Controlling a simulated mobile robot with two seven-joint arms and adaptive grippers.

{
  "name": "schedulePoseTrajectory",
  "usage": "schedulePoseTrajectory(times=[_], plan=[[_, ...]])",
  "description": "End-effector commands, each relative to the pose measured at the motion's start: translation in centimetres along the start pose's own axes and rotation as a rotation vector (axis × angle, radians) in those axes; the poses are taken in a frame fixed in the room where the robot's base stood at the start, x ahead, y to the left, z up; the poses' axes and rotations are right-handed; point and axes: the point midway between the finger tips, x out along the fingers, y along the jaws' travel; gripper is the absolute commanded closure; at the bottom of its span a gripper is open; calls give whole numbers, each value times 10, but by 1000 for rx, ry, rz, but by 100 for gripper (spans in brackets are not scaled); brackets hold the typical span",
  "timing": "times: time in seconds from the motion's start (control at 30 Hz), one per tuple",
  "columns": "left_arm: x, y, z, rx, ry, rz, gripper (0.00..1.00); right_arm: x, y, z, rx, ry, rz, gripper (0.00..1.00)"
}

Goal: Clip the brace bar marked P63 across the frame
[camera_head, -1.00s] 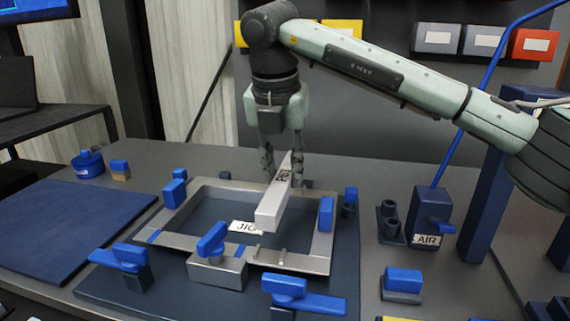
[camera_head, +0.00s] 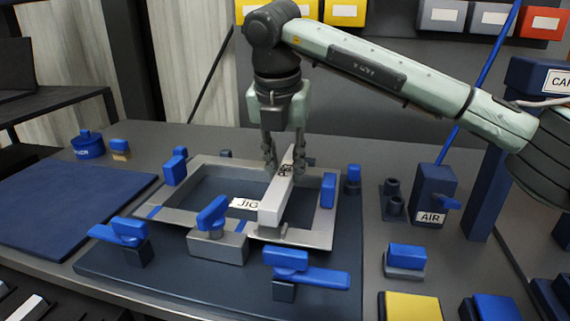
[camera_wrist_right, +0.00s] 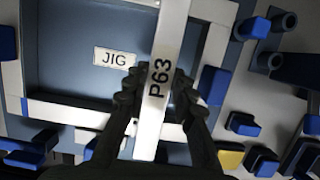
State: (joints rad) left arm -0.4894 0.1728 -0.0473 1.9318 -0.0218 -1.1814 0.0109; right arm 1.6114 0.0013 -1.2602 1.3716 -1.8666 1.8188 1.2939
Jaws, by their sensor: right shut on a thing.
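The brace bar (camera_head: 274,199) is pale, long and square-edged. My right gripper (camera_head: 284,172) is shut on the bar, with one finger on each side. The bar lies lengthwise across the opening of the grey frame (camera_head: 180,215), right of its middle. Its near end is over the front rail; I cannot tell whether it touches. Blue-handled clamps stand around the frame, including one at front centre (camera_head: 212,214) and one at front right (camera_head: 290,262). My left gripper is out of view.
A JIG label (camera_head: 246,204) lies inside the frame. A blue mat (camera_head: 68,220) is at left. An AIR post (camera_head: 432,195) and dark cylinders (camera_head: 392,199) stand at right. Bins (camera_head: 440,14) hang behind. A yellow block (camera_head: 412,306) is at front right.

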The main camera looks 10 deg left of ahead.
Motion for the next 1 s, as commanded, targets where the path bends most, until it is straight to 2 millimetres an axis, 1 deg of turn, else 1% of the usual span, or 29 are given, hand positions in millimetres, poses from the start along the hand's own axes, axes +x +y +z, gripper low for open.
schedulePoseTrajectory(times=[0.53,1.0], plan=[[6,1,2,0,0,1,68,2,0,1,0,-1,0,100],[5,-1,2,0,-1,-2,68,1,0,1,0,-1,0,100]])
